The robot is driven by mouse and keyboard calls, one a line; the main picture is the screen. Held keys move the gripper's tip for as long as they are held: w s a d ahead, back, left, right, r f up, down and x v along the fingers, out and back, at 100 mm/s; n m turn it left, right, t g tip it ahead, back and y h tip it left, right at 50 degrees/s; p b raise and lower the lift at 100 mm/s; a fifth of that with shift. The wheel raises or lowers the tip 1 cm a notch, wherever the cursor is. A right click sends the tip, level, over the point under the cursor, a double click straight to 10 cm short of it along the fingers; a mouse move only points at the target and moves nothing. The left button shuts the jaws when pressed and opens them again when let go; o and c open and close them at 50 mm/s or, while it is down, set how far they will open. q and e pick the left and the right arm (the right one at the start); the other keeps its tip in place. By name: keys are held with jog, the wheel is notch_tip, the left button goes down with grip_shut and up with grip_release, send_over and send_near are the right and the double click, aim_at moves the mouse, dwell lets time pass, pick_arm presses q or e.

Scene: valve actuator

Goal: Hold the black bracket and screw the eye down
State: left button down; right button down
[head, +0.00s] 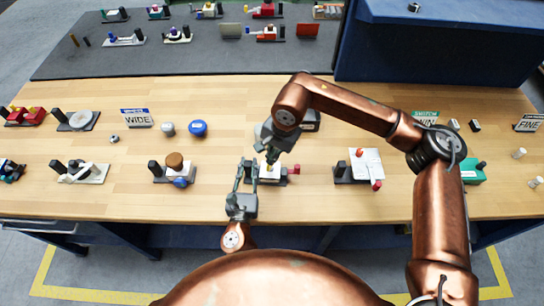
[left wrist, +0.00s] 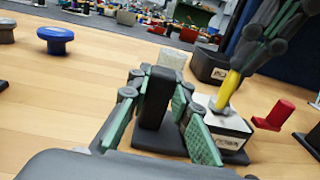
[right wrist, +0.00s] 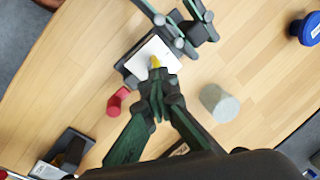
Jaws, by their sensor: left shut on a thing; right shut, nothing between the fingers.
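The unit in front of me has a black base, a white block (left wrist: 222,125) and a black upright bracket (left wrist: 155,98). My left gripper (head: 248,170) is shut on the black bracket, one green-padded finger on each side. A yellow eye (left wrist: 228,90) stands up from the top of the white block; its tip also shows in the right wrist view (right wrist: 155,62). My right gripper (right wrist: 158,88) is shut and empty, pointing down right at the yellow eye; whether they touch is unclear. A red part (left wrist: 270,115) sticks out from the block's side.
A similar unit with a white plate (head: 367,163) stands to the right. A unit with a brown knob (head: 175,160) stands to the left. A grey cylinder (right wrist: 220,103) and a blue knob (head: 198,128) stand farther back. Bare wood lies between them.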

jog(key=m, duration=0.3)
jog(key=m+h, duration=0.1)
jog(key=m, duration=0.2)
jog(key=shift+s+a+f+m+t, duration=0.2)
jog(key=shift+m+t, duration=0.1)
jog(key=shift+t, duration=0.1)
jog(key=m+h, duration=0.1)
jog(key=m, duration=0.4)
jog(key=shift+w+m, duration=0.1)
jog(key=shift+m, duration=0.2)
jog(key=c, duration=2.1)
grip_release()
jog(key=shift+r, duration=0.1)
jog(key=shift+a, duration=0.1)
jog(key=r, duration=0.4)
jog(key=s+r, duration=0.1)
jog(key=r, duration=0.3)
jog(key=s+r, duration=0.1)
jog(key=r, duration=0.3)
jog(key=shift+s, duration=0.2)
jog(key=shift+f, duration=0.1)
